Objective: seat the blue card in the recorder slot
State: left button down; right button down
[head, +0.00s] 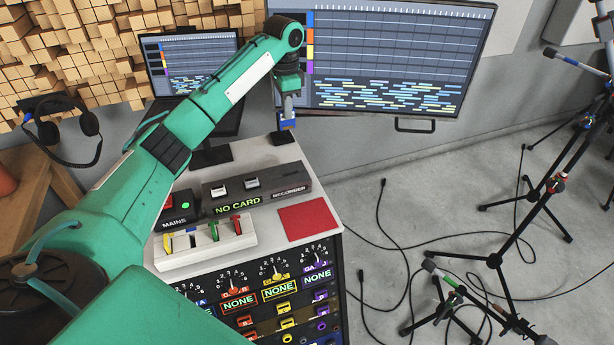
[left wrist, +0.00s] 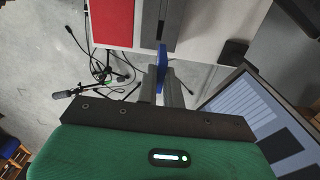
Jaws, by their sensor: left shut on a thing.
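My left gripper (head: 287,108) is shut on the blue card (head: 287,123), beyond the back right part of the white console top in the head view. In the left wrist view the blue card (left wrist: 162,60) sticks out past the two grey fingers, edge-on to the camera. The dark recorder (head: 292,188) lies on the console, with a green "NO CARD" display on its front. The card is apart from the recorder in the head view; in the wrist view its tip appears close to the recorder's end (left wrist: 153,30). My right gripper is not in view.
A white rack (head: 204,246) with coloured pieces and a MAINS box (head: 176,210) stand at left. A large monitor (head: 400,55) is behind the gripper. Microphone stands and cables occupy the floor at right.

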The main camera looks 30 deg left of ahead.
pick_arm(q)
jog(key=shift+w+f, duration=0.1)
jog(key=shift+f, duration=0.25)
notch_tip(320, 180, down, 19)
jog(key=shift+r+p, duration=0.1)
jog(key=shift+p, duration=0.55)
jog(key=shift+a, duration=0.1)
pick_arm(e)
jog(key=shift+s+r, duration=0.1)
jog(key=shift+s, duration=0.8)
pick_arm(q)
jog(key=shift+f, duration=0.2)
jog(key=c, duration=1.5)
grip_release()
jog(key=shift+f, duration=0.1)
jog(key=shift+c, duration=0.2)
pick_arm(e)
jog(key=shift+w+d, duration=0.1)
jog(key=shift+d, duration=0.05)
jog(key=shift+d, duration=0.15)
